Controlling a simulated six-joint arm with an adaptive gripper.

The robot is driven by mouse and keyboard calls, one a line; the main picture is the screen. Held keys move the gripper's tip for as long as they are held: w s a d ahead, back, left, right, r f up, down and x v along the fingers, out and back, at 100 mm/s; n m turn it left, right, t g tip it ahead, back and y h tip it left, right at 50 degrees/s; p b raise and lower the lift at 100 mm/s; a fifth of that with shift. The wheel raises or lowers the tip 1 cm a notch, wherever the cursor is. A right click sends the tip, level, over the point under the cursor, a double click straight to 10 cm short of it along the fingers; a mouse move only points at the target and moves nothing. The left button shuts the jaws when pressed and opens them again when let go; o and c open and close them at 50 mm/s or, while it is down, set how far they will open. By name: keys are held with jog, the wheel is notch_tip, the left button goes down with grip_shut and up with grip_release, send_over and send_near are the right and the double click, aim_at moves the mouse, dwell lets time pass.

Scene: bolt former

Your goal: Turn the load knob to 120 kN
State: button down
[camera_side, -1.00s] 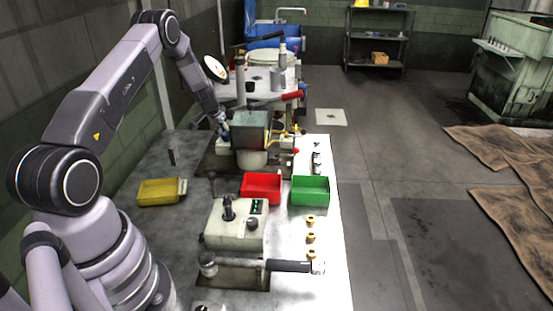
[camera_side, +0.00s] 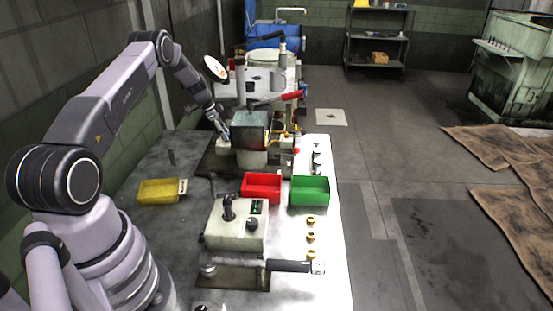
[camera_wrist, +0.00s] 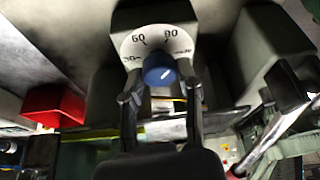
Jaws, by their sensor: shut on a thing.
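In the side view my gripper (camera_side: 224,132) is at the left of the machine with the glass-like box; the knob is hidden there.
A yellow tray (camera_side: 158,198), a red bin (camera_side: 261,196) and a green bin (camera_side: 310,198) stand on the bench. A grey control box (camera_side: 232,238) and several brass parts (camera_side: 311,238) are nearer the camera. The machine's box (camera_side: 251,128) stands close to my gripper.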

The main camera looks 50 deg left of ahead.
jog(key=m+g, duration=0.1)
jog(key=m, duration=0.1)
jog(key=m+h, duration=0.1)
jog(key=m, duration=0.2)
jog(key=shift+w+a+m+g, duration=0.1)
jog(key=shift+m+g, duration=0.2)
jog(key=shift+g, duration=0.1)
dwell(0.4)
jog(key=c, duration=0.7)
grip_release()
jog(key=shift+c, duration=0.2)
jog(key=v, duration=1.2)
jog(key=shift+a, duration=0.15)
